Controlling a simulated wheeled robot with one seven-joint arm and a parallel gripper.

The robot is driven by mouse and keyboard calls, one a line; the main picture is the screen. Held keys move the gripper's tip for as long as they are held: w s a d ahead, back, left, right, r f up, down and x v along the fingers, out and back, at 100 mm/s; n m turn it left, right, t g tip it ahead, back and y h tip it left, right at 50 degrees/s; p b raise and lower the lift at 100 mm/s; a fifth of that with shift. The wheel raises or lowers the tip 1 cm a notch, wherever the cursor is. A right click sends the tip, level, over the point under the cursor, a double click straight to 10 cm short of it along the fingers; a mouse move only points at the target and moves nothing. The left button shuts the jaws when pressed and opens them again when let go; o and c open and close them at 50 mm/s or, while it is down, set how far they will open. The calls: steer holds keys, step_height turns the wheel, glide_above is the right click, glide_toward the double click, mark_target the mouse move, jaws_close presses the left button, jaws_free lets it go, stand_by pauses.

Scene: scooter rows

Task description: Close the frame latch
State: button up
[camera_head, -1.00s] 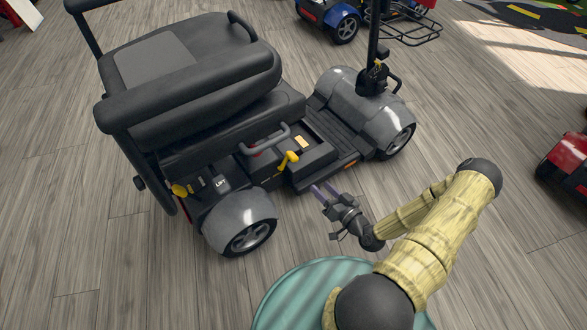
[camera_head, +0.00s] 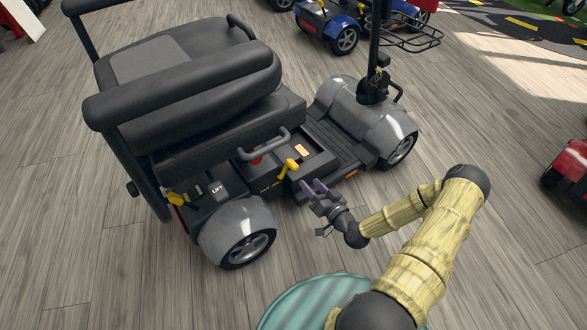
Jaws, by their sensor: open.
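A grey and black mobility scooter (camera_head: 215,120) stands in front of me, its seat to the left and its front end to the right. A yellow lever (camera_head: 288,168) sticks up from the middle of its frame, beside a grey handle bar (camera_head: 264,146); it looks like the frame latch. My gripper (camera_head: 312,187) is open and empty, close to the scooter's near side, just right of and below the yellow lever. I see a gap between the fingers and the lever in the picture; the exact depth is hard to tell.
A yellow knob (camera_head: 175,199) sits low at the rear, beside a part marked LIFT. The near rear wheel (camera_head: 241,243) is left of my gripper. A blue scooter (camera_head: 345,30) stands behind and a red one (camera_head: 570,165) at the right edge. The wooden floor between is clear.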

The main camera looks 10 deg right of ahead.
mark_target(297, 169)
steer(key=b+x, duration=0.4)
steer(key=x, duration=0.6)
steer(key=shift+f, duration=0.15)
steer(key=shift+w+a+r, duration=0.1)
steer(key=shift+w+r, duration=0.1)
steer(key=shift+w, duration=0.2)
jaws_close()
